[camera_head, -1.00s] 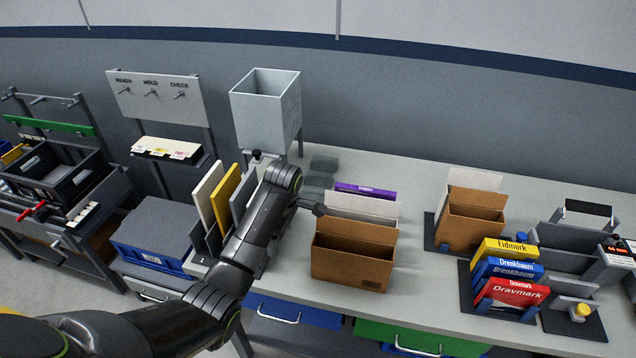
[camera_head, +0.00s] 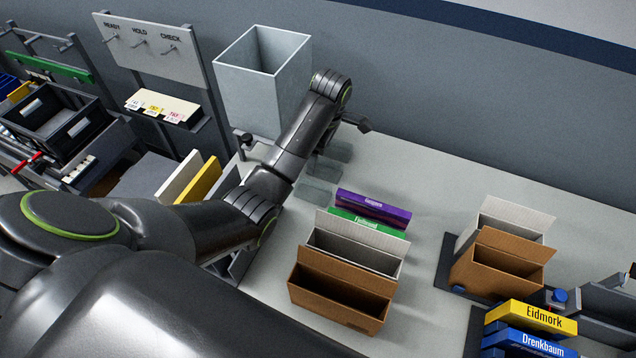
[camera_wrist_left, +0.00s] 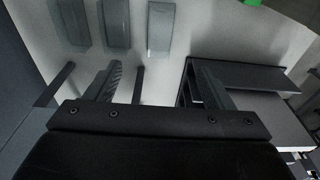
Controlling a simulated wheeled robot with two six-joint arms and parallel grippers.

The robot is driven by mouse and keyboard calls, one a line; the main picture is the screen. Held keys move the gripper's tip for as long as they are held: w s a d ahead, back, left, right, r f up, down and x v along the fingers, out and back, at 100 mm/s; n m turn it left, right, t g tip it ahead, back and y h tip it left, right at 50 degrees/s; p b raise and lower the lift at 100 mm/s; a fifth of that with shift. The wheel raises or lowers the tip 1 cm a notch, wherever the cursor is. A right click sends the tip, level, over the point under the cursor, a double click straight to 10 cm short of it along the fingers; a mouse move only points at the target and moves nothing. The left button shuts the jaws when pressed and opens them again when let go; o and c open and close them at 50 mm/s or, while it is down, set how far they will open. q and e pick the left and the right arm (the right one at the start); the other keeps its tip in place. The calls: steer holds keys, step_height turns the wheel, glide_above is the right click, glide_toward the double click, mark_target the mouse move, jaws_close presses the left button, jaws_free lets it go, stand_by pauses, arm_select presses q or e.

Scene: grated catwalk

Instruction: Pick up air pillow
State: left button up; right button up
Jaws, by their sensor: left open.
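Three flat, grey, translucent air pillows lie in a row on the pale table. My left gripper (camera_head: 362,124) is above the table behind the pillows, small and dark in the head view. In the left wrist view my left gripper (camera_wrist_left: 158,85) has its fingers wide apart with nothing between them. The pillows lie beyond the fingertips. My right gripper is not in view.
A tall grey open bin (camera_head: 262,95) stands left of the pillows. An open brown carton (camera_head: 340,290), a white box and purple (camera_head: 372,206) and green boxes stand in front. Another brown carton (camera_head: 500,265) is at right. The table between is clear.

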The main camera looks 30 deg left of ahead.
arm_select(q)
step_height(320, 180, down, 2)
steer(key=f+b, duration=0.1)
steer(key=b, duration=0.4)
glide_above(313, 187)
steer(key=d, duration=0.1)
step_height(313, 187, down, 5)
steer(key=shift+s+r, duration=0.1)
steer(key=shift+r, duration=0.1)
step_height(313, 187, down, 3)
steer(key=shift+a+f+p, duration=0.15)
steer(key=shift+p, duration=0.75)
steer(key=shift+f, duration=0.4)
steer(key=shift+a+f, duration=0.1)
steer(key=shift+f, duration=0.15)
steer(key=f, duration=0.1)
steer(key=f+p, duration=0.1)
steer(key=f, duration=0.1)
steer(key=shift+a, duration=0.2)
steer(key=shift+f, duration=0.75)
steer(key=c, duration=1)
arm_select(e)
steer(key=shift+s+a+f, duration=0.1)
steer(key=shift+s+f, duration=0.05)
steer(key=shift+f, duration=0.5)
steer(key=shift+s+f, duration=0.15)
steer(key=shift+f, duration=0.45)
